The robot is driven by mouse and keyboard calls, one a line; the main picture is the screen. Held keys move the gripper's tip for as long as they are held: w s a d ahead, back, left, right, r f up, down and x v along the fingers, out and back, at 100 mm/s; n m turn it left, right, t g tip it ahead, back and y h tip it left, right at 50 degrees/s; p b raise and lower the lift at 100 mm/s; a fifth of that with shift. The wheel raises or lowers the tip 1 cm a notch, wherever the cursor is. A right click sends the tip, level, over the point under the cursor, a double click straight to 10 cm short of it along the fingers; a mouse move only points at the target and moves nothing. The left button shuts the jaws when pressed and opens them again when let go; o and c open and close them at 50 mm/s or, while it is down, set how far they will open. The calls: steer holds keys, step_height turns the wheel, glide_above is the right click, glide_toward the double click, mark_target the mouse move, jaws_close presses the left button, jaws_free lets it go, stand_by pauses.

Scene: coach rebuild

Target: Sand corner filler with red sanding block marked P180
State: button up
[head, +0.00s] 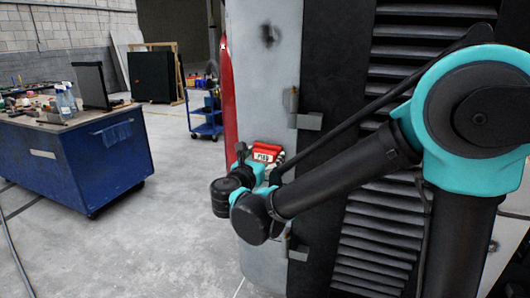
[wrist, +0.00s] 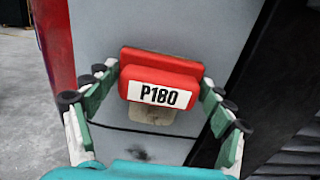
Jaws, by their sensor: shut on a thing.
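The red sanding block (head: 268,148) carries a white label marked P180, readable in the wrist view, where the block (wrist: 160,70) is at upper centre. My gripper (head: 258,165) is shut on it, with green and white fingers on its left and right sides in the wrist view (wrist: 158,82). The block is in front of the grey panel (head: 264,75); I cannot tell whether it touches. A pale beige patch (wrist: 152,115) shows just below the block, partly hidden by it. I cannot tell whether this is the corner filler.
A red panel edge (head: 227,95) borders the grey panel on the left, and a black louvred panel (head: 395,85) on the right. A hinge (head: 308,121) juts out near the block. A blue workbench (head: 80,165) stands left, with open floor between.

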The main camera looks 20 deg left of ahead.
step_height(320, 180, down, 10)
steer(key=shift+r, duration=0.25)
stand_by(1.0)
steer(key=shift+s, duration=0.15)
steer(key=shift+s+a, duration=0.15)
steer(key=shift+s, duration=1.35)
steer(key=shift+s+a, duration=0.1)
steer(key=shift+s, duration=1.35)
steer(key=shift+s, duration=0.15)
steer(key=shift+s+a, duration=0.1)
steer(key=shift+s, duration=1.25)
